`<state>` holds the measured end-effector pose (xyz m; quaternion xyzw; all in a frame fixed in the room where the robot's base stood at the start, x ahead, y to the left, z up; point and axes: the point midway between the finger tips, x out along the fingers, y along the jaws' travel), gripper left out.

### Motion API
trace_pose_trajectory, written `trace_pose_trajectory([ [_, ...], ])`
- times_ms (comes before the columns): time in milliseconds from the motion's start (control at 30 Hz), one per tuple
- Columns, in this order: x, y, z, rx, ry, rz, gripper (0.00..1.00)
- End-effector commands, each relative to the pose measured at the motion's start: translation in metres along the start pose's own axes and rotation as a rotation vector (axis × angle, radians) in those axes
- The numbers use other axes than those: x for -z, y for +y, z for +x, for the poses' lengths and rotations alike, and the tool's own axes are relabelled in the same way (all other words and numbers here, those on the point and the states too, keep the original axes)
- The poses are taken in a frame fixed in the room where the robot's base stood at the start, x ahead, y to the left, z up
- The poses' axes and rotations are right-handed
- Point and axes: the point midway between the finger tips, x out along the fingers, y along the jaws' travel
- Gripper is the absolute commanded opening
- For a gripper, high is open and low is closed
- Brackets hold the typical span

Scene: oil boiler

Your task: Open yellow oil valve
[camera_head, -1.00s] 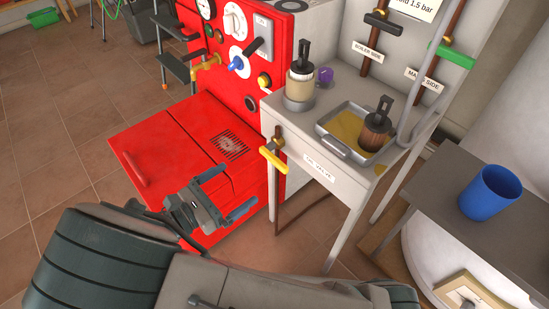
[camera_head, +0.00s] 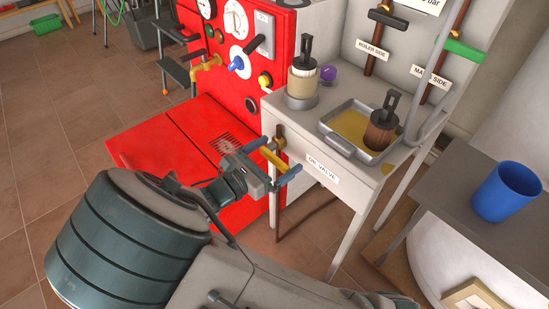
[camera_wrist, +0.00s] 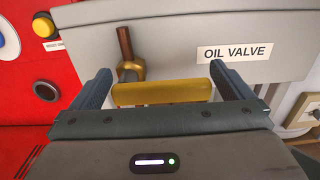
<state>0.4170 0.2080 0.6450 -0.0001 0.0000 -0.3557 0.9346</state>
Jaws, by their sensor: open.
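The yellow oil valve handle (camera_head: 273,161) is on a brown pipe at the front left of the grey table, beside the "OIL VALVE" label (camera_head: 322,171). In the wrist view the yellow handle (camera_wrist: 162,92) lies level between my fingers, below the brass fitting (camera_wrist: 131,71) of the pipe. My gripper (camera_head: 266,165) is open, with one finger on each side of the handle. In the wrist view, my gripper (camera_wrist: 156,88) shows gaps at both handle ends, the right one small. Contact cannot be told.
The red boiler (camera_head: 225,120) stands to the left. The grey table (camera_head: 355,190) holds an oil tray (camera_head: 347,149) and filter jars behind the valve. A blue cup (camera_head: 497,191) stands on a darker table at right. The tiled floor (camera_head: 60,150) at left is clear.

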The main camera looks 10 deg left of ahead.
Motion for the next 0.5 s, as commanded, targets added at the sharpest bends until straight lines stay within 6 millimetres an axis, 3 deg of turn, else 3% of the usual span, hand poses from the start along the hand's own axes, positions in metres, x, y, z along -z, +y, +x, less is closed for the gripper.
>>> trace_pose_trajectory([
  [233,-0.0003,-0.0001,0.0006,0.000,0.000,0.000,0.97],
  [400,-0.0002,-0.0001,0.0005,0.001,0.000,0.000,0.50],
  [500,-0.0005,-0.0001,0.0004,0.001,0.000,-0.001,0.49],
])
